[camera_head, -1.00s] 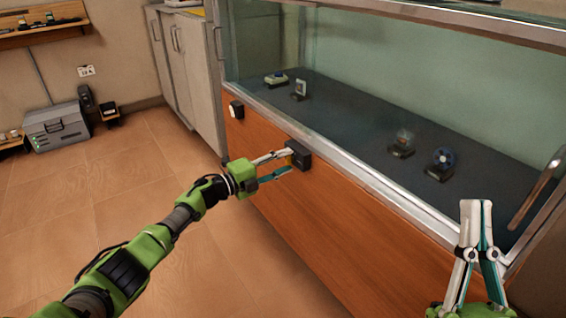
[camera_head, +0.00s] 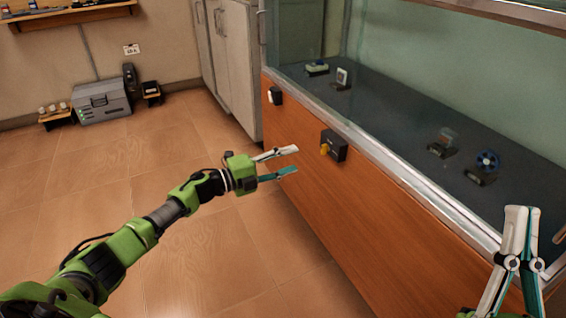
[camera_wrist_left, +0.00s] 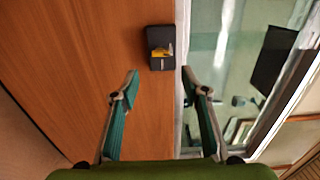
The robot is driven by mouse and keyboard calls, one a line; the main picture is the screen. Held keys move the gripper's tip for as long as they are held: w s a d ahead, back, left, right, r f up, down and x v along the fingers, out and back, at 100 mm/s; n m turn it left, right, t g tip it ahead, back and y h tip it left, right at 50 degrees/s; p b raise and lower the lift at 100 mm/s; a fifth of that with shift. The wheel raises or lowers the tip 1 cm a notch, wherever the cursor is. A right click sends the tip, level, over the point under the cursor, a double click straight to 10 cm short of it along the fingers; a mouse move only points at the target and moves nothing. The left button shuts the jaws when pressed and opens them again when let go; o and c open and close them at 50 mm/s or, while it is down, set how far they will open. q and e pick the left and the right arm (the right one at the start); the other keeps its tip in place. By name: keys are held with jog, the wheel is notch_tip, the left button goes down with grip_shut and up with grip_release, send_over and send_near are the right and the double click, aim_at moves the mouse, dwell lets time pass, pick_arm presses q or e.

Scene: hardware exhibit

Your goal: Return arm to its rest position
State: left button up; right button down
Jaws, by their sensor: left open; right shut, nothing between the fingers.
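My left arm reaches in from the left in the head view. Its gripper (camera_head: 286,161) is open and empty, to the left of a black box with a yellow knob (camera_head: 334,146) on the wooden cabinet front, with a gap between them. In the left wrist view the open fingers (camera_wrist_left: 160,78) have the black box (camera_wrist_left: 161,48) beyond them, not between the tips. My right gripper (camera_head: 522,212) points up at the lower right, shut and empty, in front of the glass case.
The glass display case (camera_head: 420,195) with several small exhibits stands to the right. The tiled floor (camera_head: 130,180) is clear at left.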

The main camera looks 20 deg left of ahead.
pick_arm(q)
jog(key=shift+v, duration=0.8)
